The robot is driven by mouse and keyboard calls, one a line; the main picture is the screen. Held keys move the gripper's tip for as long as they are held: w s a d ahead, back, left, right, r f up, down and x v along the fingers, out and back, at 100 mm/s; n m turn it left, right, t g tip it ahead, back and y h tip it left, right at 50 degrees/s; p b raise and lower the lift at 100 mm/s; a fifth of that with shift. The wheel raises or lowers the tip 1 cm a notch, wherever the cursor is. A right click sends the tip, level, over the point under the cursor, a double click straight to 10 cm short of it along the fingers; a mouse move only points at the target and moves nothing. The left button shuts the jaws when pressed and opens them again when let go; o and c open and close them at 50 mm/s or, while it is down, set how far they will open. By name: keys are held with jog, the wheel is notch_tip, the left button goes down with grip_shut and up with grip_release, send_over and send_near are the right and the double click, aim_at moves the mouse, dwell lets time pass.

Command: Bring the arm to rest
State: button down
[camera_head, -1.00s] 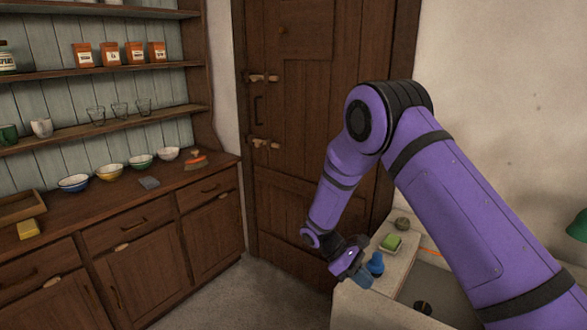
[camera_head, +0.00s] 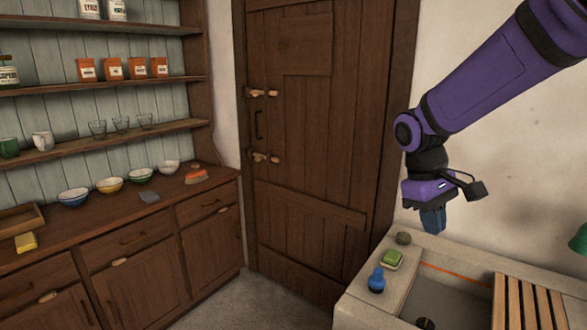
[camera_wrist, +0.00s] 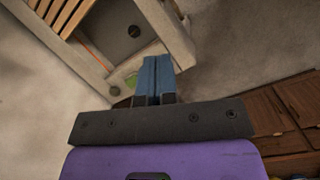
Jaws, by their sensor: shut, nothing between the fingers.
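My gripper (camera_head: 432,220) hangs pointing down at the right of the head view, in the air above the stone sink. Its two blue fingers are together with nothing between them. In the wrist view the closed fingers (camera_wrist: 156,78) point toward the sink's edge. My purple arm reaches in from the upper right corner of the head view.
The stone sink (camera_head: 372,312) has a blue bottle (camera_head: 376,280), a green sponge (camera_head: 392,259), a dark round object (camera_head: 403,238) and a slatted wooden rack (camera_head: 528,303). A wooden door (camera_head: 315,140) stands behind. A dresser (camera_head: 150,235) with several bowls is at left.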

jog(key=s+d+r+m+t+y, duration=0.1)
jog(key=s+d+r+m+t, duration=0.1)
jog(key=s, duration=0.7)
jog(key=s+d+r+m+t+y, duration=0.1)
jog(key=s+d+r+m+t, duration=0.1)
jog(key=s+r+t, duration=0.3)
jog(key=s+r+m, duration=0.1)
jog(key=s+r, duration=0.1)
jog(key=s, duration=0.2)
jog(key=shift+s+y, duration=0.3)
jog(key=shift+s, duration=0.05)
jog(key=shift+d, duration=0.1)
